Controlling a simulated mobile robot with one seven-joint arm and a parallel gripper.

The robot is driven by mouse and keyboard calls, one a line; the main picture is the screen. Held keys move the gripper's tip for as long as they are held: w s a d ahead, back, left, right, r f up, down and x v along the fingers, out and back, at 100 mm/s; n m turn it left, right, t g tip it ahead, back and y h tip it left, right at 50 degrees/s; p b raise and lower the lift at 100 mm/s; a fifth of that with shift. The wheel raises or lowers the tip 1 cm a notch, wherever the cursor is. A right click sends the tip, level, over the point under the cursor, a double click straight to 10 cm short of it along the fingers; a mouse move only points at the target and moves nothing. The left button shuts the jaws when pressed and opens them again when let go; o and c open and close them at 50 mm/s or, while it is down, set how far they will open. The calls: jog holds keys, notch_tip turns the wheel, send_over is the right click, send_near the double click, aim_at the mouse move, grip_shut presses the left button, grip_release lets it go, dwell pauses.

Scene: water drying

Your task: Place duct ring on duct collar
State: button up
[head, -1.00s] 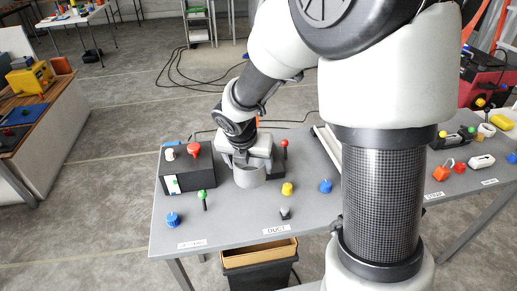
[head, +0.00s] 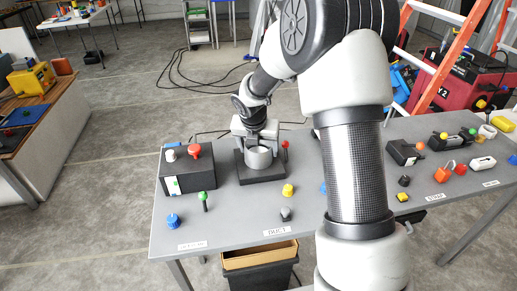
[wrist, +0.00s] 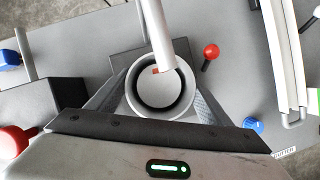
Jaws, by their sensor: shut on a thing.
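My gripper (head: 258,143) is shut on the grey duct ring (head: 259,159), gripping its wall. The ring is upright, open end up, over the dark base plate (head: 250,180) at the back of the table. In the wrist view the ring (wrist: 190,93) shows between the two fingers. A round grey face with a dark band around it shows inside the ring. The duct collar is not clearly separable from the ring, and I cannot tell whether the ring rests on it or hovers above it.
A black box (head: 187,175) with a red knob (head: 194,150) stands left of the plate. A red-topped post (head: 285,146) is close on the right. A yellow knob (head: 288,190) stands in front. A pale rod (wrist: 156,35) crosses above the ring in the wrist view.

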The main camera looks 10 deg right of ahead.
jog(key=shift+f, duration=0.1)
jog(key=o, duration=1.1)
